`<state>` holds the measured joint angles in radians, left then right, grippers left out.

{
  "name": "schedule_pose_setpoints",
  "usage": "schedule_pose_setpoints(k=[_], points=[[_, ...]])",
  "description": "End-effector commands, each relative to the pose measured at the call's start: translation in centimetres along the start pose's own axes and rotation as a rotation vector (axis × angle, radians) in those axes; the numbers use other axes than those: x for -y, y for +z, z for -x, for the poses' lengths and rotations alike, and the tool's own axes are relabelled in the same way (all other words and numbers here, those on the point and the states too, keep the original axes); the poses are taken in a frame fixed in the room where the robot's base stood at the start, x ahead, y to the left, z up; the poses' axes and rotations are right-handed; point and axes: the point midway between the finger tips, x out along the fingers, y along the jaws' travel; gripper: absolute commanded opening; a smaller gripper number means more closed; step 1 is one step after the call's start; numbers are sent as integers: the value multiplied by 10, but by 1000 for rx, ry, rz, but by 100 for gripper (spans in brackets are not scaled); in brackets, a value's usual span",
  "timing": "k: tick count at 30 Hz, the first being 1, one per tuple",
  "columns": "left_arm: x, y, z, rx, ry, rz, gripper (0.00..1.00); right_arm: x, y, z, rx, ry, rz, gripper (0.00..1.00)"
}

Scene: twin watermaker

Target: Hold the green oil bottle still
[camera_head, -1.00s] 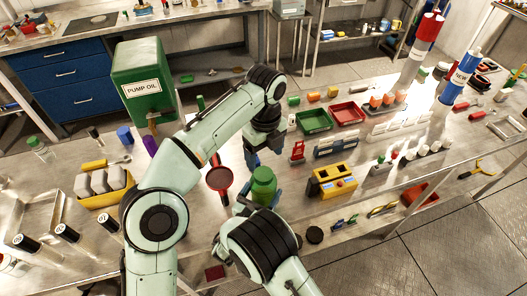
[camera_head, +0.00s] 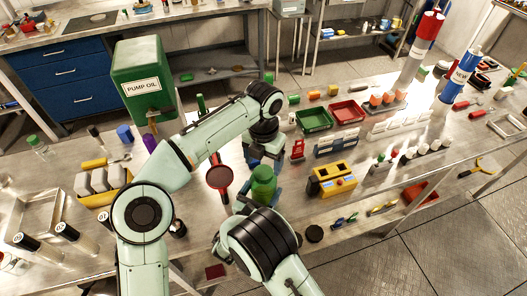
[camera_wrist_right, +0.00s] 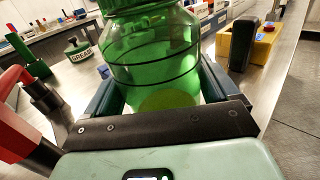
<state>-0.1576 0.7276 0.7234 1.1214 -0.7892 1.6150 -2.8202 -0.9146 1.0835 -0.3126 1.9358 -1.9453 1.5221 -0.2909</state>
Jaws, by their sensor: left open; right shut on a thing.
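The green oil bottle (camera_head: 263,187) stands on the workbench at the middle of the head view. My right gripper (camera_head: 252,202) is shut around it from the near side. In the right wrist view the see-through green bottle (camera_wrist_right: 150,62) sits between the two dark blue fingers of the right gripper (camera_wrist_right: 163,88). It looks upright there, and its top is cut off by the frame. My left gripper (camera_head: 264,158) is open and empty, pointing down just behind the bottle's top; its fingertips are partly hidden.
A red round-headed tool (camera_head: 219,177) lies left of the bottle. A yellow block holder (camera_head: 333,180) stands to the right, with a black disc (camera_head: 314,234) nearer the front edge. The green pump oil tank (camera_head: 143,75) stands behind. A grease pot (camera_wrist_right: 80,50) shows in the wrist view.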

Motion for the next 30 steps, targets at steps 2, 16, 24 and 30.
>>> schedule_pose_setpoints(k=[2,16,24,30], points=[[0,-1,-13,-4,-1,0,79,0,-1,0,-2,1,0,3],[0,0,-37,1,0,2,79,0,-1,0,-3,1,0,3],[0,0,-37,0,0,2,21,0,-1,0,-3,1,0,3],[0,0,-37,0,0,16,20,0,-1,0,-3,1,0,3]])
